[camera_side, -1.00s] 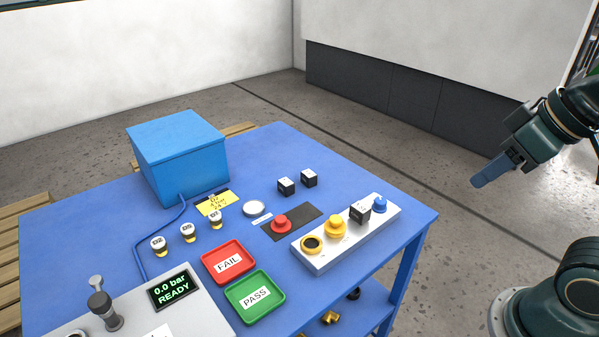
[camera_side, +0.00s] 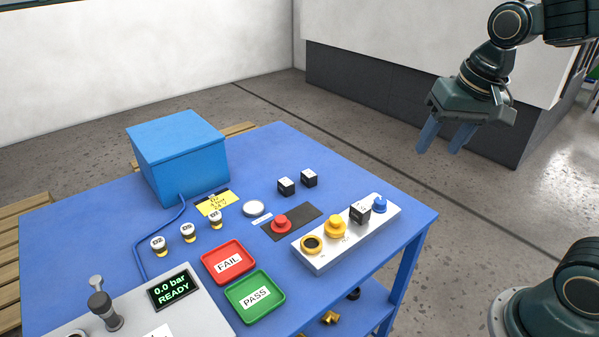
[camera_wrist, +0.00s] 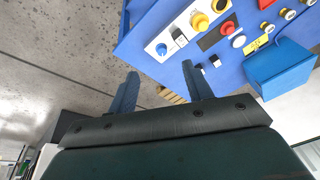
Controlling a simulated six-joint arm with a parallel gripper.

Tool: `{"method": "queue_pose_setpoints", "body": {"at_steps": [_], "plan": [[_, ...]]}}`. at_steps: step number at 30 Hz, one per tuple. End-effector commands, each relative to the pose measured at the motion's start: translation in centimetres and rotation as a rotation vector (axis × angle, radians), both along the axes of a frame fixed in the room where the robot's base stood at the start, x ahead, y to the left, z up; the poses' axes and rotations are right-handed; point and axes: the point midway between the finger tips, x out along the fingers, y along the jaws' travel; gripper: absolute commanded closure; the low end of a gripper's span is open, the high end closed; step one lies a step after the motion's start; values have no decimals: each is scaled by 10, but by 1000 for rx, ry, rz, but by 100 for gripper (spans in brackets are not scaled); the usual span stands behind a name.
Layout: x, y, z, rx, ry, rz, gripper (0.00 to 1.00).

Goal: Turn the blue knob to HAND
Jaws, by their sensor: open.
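The blue knob (camera_side: 379,204) sits at the right end of the white control strip (camera_side: 318,263), near the right edge of the blue table. In the wrist view the blue knob (camera_wrist: 161,49) is near the near end of the strip, ahead of my fingers. Its pointer direction and the HAND mark are too small to read. My gripper (camera_side: 441,141) is open and empty, with its two blue fingers apart. It is in the air beyond the table's right side, well above and away from the knob. In the wrist view the fingers (camera_wrist: 162,90) frame the lower middle.
A red button (camera_side: 281,224), two black cubes and a blue box (camera_side: 178,160) stand further left. Air between gripper and table is clear.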

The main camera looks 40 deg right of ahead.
Motion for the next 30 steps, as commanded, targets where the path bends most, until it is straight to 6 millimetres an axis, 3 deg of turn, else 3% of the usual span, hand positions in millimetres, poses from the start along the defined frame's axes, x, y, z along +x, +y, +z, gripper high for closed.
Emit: {"method": "queue_pose_setpoints", "body": {"at_steps": [8, 18, 24, 30], "plan": [[48, -14, -22, 55, 100, -237, 50], [100, -33, -65, 99, 210, -526, 50], [118, -41, -85, 110, 249, -640, 50], [123, -44, -91, 112, 261, -677, 50]]}}
